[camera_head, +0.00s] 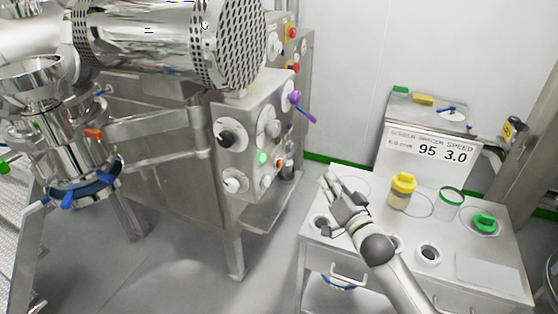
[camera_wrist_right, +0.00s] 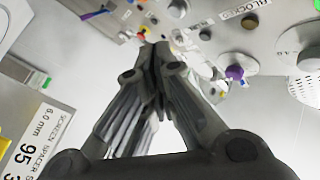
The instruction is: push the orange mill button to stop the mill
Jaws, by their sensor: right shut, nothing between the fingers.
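The orange mill button (camera_head: 281,163) is on the steel control panel (camera_head: 243,112) in the head view, right of a lit green button (camera_head: 263,158) and below a purple-handled lever (camera_head: 295,98). My right gripper (camera_head: 329,180) is to the right of the panel, above the near-left part of the side table, apart from the orange button. Its fingers are shut and empty; the closed fingertips also show in the right wrist view (camera_wrist_right: 153,48), pointing away from the camera. I cannot clearly identify the orange button in the wrist view. My left gripper is not in view.
The side table (camera_head: 345,254) holds a yellow-lidded jar (camera_head: 401,190), a clear green-rimmed jar (camera_head: 450,203) and a green-capped item (camera_head: 484,222). A screen-spacer sign (camera_head: 432,147) stands behind. A perforated steel drum (camera_head: 228,40) overhangs the panel. Free space lies between gripper and panel.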

